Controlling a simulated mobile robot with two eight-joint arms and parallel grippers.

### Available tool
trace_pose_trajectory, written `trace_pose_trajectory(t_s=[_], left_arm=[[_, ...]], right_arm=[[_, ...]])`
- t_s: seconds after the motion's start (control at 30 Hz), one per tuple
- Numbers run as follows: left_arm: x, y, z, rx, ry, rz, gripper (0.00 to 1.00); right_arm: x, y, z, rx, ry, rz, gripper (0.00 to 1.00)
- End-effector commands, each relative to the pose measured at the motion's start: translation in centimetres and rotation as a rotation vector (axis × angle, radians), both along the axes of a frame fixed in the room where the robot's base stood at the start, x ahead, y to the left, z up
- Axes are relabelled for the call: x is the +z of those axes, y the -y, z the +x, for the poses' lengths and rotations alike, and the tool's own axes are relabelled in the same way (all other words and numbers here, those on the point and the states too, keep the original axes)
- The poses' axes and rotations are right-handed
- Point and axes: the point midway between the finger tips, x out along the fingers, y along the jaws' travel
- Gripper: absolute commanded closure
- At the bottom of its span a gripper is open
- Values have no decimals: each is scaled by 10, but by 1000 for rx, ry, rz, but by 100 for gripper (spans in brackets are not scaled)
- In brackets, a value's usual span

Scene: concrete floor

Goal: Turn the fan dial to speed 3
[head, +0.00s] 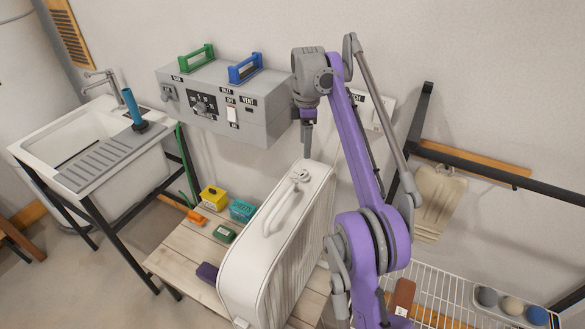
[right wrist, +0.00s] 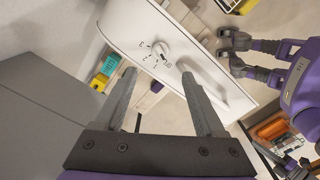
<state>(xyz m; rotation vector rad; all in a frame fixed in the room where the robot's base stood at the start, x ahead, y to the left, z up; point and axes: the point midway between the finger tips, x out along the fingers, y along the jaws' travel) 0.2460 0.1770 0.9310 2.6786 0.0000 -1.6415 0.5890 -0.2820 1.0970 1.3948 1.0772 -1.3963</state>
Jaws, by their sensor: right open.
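A white upright appliance with a top handle (head: 283,211) stands on a slatted wooden bench. My right gripper (head: 307,142) points down just beyond and above the dial. In the right wrist view its two fingers (right wrist: 165,95) are apart with nothing between them, and the dial lies beyond the fingertips. My left gripper does not show.
A grey wall box (head: 262,122) with knobs, a switch and green and blue handles is close left of my right gripper. Small coloured boxes, one yellow (head: 214,197), lie on the bench (head: 180,248). A sink (head: 95,150) stands left, a wire rack (head: 450,290) right.

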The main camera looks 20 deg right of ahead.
Motion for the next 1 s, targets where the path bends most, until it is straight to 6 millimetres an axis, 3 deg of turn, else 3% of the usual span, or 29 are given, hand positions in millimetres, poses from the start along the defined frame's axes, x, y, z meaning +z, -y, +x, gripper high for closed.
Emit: trace_pose_trajectory(t_s=[0.17, 0.37, 0.6, 1.0], left_arm=[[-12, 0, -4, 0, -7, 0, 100], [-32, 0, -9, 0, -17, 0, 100], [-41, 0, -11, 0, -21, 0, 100], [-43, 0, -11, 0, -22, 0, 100]], right_arm=[[-20, 1, 0, 5, -4, 1, 28], [-59, 0, -1, 4, -2, 1, 28], [-96, 0, 0, 4, -1, 0, 28], [-108, 0, 0, 3, 0, 0, 28]])
